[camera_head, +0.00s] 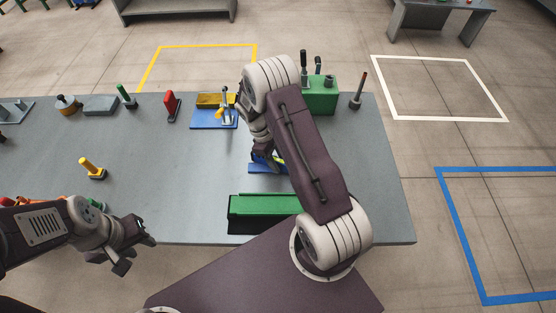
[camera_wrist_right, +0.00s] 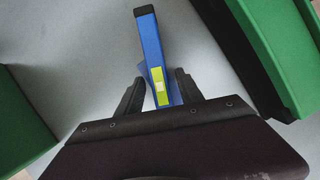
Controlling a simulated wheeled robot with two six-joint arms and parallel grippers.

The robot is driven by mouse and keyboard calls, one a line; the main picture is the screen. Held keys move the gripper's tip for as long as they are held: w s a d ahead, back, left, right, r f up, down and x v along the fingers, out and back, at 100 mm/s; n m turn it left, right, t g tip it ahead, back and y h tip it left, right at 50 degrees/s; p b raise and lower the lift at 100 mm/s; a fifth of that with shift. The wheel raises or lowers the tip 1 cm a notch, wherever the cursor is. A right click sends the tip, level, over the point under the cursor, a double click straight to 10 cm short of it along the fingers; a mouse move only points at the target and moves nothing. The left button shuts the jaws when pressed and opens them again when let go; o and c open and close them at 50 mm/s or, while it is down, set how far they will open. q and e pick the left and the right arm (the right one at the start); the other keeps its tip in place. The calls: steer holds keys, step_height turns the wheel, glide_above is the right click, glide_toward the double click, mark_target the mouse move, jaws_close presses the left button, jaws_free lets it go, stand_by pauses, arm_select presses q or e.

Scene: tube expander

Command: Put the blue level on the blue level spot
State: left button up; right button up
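The blue level (camera_head: 280,160) lies on the grey table, partly hidden by my right arm in the head view. The right wrist view shows it as a long blue bar (camera_wrist_right: 151,45) with a yellow-green vial. My right gripper (camera_wrist_right: 158,79) is open, with one finger on each side of the bar and visible gaps. A flat blue patch (camera_head: 262,169) shows beside the level in the head view; whether it is the blue level spot, I cannot tell. My left gripper (camera_head: 137,253) is open and empty by the table's front edge.
A long green block (camera_head: 262,205) lies in front of the level, and a green box with handles (camera_head: 320,97) stands behind. A blue plate with a yellow block (camera_head: 205,119), a red tool (camera_head: 172,106) and a yellow-handled tool (camera_head: 90,168) stand to the left. The left-middle table is mostly clear.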

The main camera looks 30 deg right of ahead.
steer(key=shift+r, duration=0.25)
steer(key=b+v, duration=0.1)
steer(key=v, duration=1.1)
steer(key=s+a+m+t+y, duration=0.1)
steer(key=s+a+m+t, duration=0.1)
steer(key=s, duration=0.5)
steer(key=s+a+r+m+t+y, duration=0.1)
steer(key=s+a+m+t, duration=0.1)
steer(key=s+a+m, duration=0.3)
steer(key=shift+s+a+m+t+y, duration=0.3)
steer(key=shift+s, duration=0.95)
steer(key=shift+s, duration=0.15)
